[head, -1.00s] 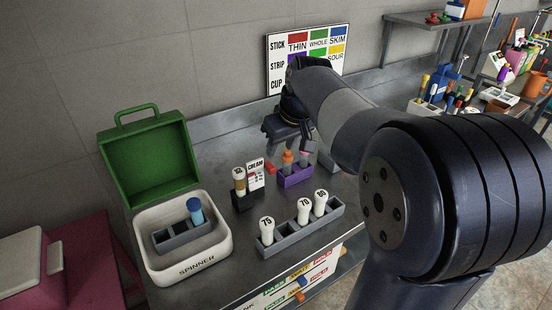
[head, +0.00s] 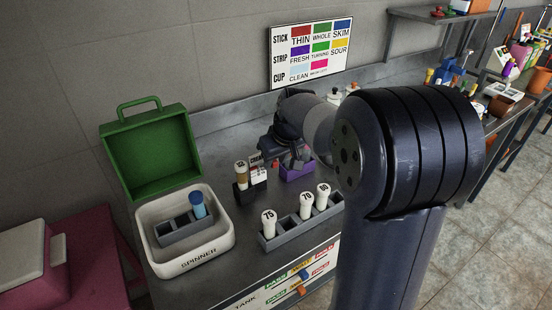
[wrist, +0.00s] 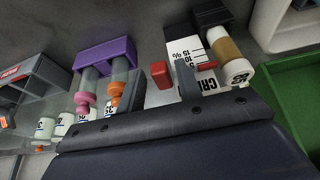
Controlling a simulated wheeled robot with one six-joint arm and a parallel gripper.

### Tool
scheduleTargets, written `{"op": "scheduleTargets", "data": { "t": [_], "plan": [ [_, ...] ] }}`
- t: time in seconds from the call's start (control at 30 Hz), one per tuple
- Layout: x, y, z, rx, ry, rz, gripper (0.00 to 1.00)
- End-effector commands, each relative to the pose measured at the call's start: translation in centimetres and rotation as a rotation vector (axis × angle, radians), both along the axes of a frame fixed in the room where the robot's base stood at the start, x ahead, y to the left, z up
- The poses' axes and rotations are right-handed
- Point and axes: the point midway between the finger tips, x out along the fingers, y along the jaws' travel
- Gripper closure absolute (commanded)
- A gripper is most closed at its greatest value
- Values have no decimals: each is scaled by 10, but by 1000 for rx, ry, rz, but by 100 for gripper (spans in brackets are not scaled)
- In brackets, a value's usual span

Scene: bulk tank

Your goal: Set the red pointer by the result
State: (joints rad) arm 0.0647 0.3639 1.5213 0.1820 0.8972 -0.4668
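The red pointer (wrist: 160,75) shows in the wrist view as a red block, with a red bar (wrist: 207,66) across the white cream scale card (wrist: 196,48). A tube with tan contents (wrist: 228,48) stands against the card in a dark holder; the card (head: 257,170) and tube (head: 241,172) also show in the head view. My gripper (wrist: 157,86) is open, its fingers either side of the red block with gaps visible. One finger partly covers the card and bar. In the head view my gripper (head: 284,156) is low beside the card, its tips partly hidden.
A purple rack (wrist: 105,55) with pink- and orange-topped tubes is close beside the gripper. A grey rack (head: 327,213) holds several white-capped tubes in front. The white spinner box (head: 187,258) with green lid (head: 150,155) is at left. A colour chart (head: 310,55) is behind.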

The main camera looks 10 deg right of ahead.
Motion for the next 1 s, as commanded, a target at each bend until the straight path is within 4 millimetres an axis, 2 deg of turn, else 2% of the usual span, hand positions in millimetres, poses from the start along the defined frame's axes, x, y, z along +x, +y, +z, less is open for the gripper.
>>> {"op": "scheduleTargets", "data": {
  "t": [0.03,0.4,0.77,1.0],
  "plan": [
    [0,0,0,0,0,0,71],
    [0,0,0,0,0,0,100],
    [0,0,-1,0,0,0,100],
    [0,0,-27,1,1,0,100]
  ]
}}
